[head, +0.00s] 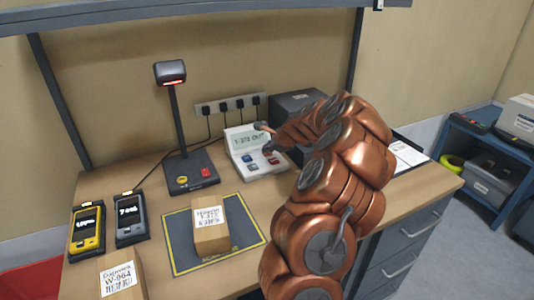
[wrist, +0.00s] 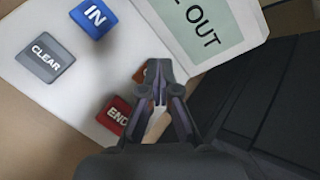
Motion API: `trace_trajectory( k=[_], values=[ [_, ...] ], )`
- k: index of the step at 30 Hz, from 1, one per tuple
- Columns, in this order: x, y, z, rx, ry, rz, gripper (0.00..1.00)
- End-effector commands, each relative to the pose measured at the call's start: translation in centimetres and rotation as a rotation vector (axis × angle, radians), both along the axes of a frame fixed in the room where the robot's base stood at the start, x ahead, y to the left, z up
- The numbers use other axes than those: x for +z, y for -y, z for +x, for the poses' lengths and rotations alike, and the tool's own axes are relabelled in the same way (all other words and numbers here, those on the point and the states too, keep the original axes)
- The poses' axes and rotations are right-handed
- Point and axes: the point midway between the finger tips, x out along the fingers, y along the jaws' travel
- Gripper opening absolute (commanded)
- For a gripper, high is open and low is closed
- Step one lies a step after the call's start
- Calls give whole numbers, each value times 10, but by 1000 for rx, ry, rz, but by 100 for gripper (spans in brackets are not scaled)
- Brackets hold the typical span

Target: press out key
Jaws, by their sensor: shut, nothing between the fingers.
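The keypad terminal (head: 240,162) is a white unit with a tilted display and several coloured keys. Its display (head: 249,140) reads something ending in OUT, and the wrist view shows the same word on the display (wrist: 203,28). In the wrist view a blue IN key (wrist: 92,17), a grey CLEAR key (wrist: 45,57) and a red END key (wrist: 115,115) show. An orange-red key (wrist: 139,73) is mostly hidden behind my gripper (wrist: 159,72), its label unseen. My gripper is shut and empty, its tips over or at that key; contact cannot be told.
A scanner stand (head: 192,172) is left of the terminal. A labelled box (head: 211,237) lies on the grey mat (head: 181,228), another box (head: 121,281) is at the front left. Two handheld devices, yellow (head: 87,230) and dark (head: 130,219), lie left. A dark box (head: 297,106) stands behind.

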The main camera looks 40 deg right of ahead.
Motion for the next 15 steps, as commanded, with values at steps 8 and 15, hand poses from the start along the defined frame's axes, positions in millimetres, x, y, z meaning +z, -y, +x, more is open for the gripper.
trace_trajectory(
  k=[8, 15],
  values=[
    [1, 0, 0, 1, -1, 1, 0],
    [12, 0, 0, 1, -1, 1, 0]
  ],
)
